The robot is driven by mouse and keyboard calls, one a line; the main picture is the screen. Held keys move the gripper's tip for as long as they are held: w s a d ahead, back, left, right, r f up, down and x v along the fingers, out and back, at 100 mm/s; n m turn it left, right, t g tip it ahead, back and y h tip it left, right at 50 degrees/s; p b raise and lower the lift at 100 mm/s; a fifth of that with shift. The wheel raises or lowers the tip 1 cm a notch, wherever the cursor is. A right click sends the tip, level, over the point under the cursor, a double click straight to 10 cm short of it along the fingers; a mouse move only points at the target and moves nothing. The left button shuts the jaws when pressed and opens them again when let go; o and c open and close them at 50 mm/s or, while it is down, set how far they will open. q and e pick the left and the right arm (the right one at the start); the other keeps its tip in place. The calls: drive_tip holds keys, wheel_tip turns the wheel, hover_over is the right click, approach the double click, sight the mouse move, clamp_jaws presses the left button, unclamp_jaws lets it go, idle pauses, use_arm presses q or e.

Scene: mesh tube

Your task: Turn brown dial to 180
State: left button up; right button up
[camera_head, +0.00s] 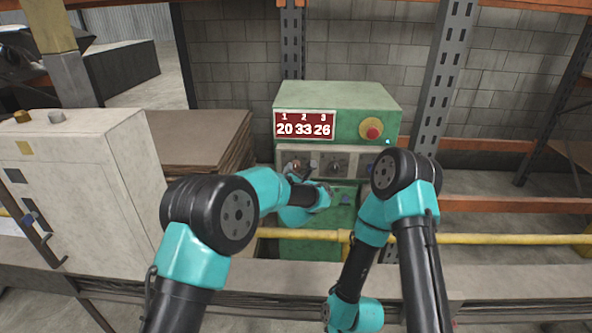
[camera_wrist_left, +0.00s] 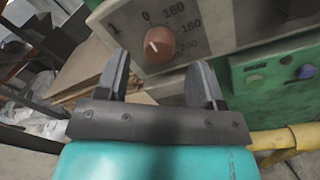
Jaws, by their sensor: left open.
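The brown dial (camera_wrist_left: 160,43) is on a pale panel (camera_wrist_left: 132,18) marked 1, with 0, 160, 180 and 200 around it, in the left wrist view.
The green control box (camera_head: 340,96) carries a red display (camera_head: 305,125) reading 20, 33, 26 and a red button (camera_head: 372,129). Another dial (camera_head: 336,165) sits right of my left gripper. A yellow pipe (camera_head: 480,239) crosses below. A pale cabinet (camera_head: 90,190) stands left.

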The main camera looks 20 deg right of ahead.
sight(296, 168)
use_arm(q)
drive_tip(key=shift+x, duration=1.75)
drive_tip(key=c, duration=0.9)
